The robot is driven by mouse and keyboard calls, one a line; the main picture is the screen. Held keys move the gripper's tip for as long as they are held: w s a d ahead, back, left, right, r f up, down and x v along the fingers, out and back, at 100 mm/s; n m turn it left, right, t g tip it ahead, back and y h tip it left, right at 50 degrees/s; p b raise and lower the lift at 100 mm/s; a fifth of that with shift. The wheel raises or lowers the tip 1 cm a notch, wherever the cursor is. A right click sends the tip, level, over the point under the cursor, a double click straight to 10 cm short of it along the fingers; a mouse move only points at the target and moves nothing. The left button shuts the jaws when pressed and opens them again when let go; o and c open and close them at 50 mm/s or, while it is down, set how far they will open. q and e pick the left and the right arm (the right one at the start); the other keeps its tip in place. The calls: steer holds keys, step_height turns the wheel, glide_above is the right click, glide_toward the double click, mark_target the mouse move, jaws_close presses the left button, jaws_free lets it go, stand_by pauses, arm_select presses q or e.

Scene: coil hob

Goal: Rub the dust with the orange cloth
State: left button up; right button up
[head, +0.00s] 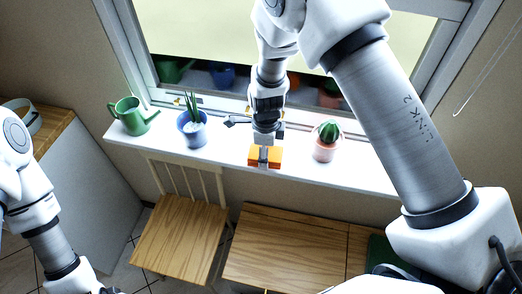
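An orange cloth (274,158), folded into a block shape, is at the front part of the white window sill (355,162). My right gripper (264,157) points down at the cloth, with orange showing on both sides of its fingers; it appears shut on the cloth. I cannot tell whether the cloth touches the sill or is just above it. I cannot make out any dust on the sill; part of the sill is hidden behind my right gripper and arm. My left arm is at the lower left, and its gripper is out of view.
A green watering can (132,117) and a blue pot with a spiky plant (192,133) stand left of the cloth. A pink cactus pot (324,148) stands to its right. The window is behind. Below are a wooden chair (180,235) and table (285,245).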

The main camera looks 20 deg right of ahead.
steer(key=shift+w+d, duration=0.35)
steer(key=shift+w, duration=0.25)
steer(key=shift+w+d, duration=0.3)
steer(key=shift+w, duration=0.25)
steer(key=shift+w+d, duration=0.35)
steer(key=shift+w+d+b, duration=0.15)
steer(key=shift+w+d, duration=0.25)
steer(key=shift+w, duration=0.2)
steer(key=shift+w+d+b, duration=0.15)
steer(key=shift+w+d, duration=0.2)
steer(key=shift+w, duration=0.25)
steer(key=shift+w+d, duration=0.3)
steer(key=shift+w, duration=0.05)
steer(key=shift+s+a+r, duration=0.1)
steer(key=shift+r, duration=0.05)
step_height(320, 180, up, 4)
steer(key=p, duration=0.3)
steer(key=shift+r+p, duration=0.35)
steer(key=shift+r, duration=0.5)
